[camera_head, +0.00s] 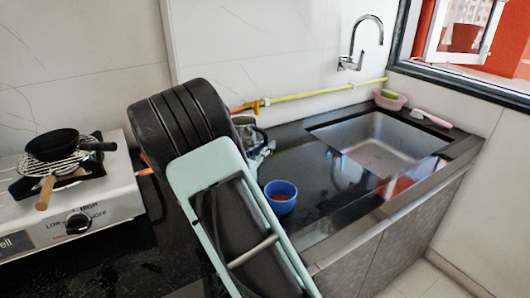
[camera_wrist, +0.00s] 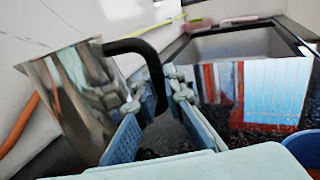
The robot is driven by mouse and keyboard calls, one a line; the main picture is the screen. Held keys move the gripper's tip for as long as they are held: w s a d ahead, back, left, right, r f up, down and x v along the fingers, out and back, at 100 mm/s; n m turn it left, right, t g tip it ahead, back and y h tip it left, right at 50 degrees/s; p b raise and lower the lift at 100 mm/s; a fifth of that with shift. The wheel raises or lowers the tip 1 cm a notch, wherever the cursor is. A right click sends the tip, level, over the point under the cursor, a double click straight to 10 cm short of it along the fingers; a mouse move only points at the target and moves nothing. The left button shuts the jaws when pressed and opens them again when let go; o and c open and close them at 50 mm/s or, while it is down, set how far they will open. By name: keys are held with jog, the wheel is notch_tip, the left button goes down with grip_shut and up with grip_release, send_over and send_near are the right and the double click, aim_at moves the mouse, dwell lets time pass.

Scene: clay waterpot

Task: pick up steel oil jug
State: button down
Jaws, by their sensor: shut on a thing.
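The steel oil jug (camera_wrist: 85,95) is shiny metal with a black curved handle. It fills the left of the wrist view and looks tilted there. My gripper (camera_wrist: 158,98) is shut on the jug's handle, with the blue finger pads on either side of its lower part. In the head view, only a small part of the jug (camera_head: 244,126) shows behind my arm. My gripper (camera_head: 262,152) is partly hidden there too. I cannot tell whether the jug's base touches the counter.
A blue bowl (camera_head: 280,196) stands on the black counter (camera_head: 300,165), right of my arm. A sink (camera_head: 380,140) lies further right. A gas stove (camera_head: 75,195) with a black pan (camera_head: 52,145) is at the left. A yellow pipe (camera_head: 320,92) runs along the back wall.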

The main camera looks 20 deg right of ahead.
jog(key=s+a+r+p, duration=0.3)
jog(key=s+a+r, duration=0.3)
jog(key=s+r, duration=0.3)
jog(key=shift+s+a+r, duration=0.2)
jog(key=shift+s+a, duration=0.2)
jog(key=shift+s, duration=1)
jog(key=shift+s+f, duration=0.1)
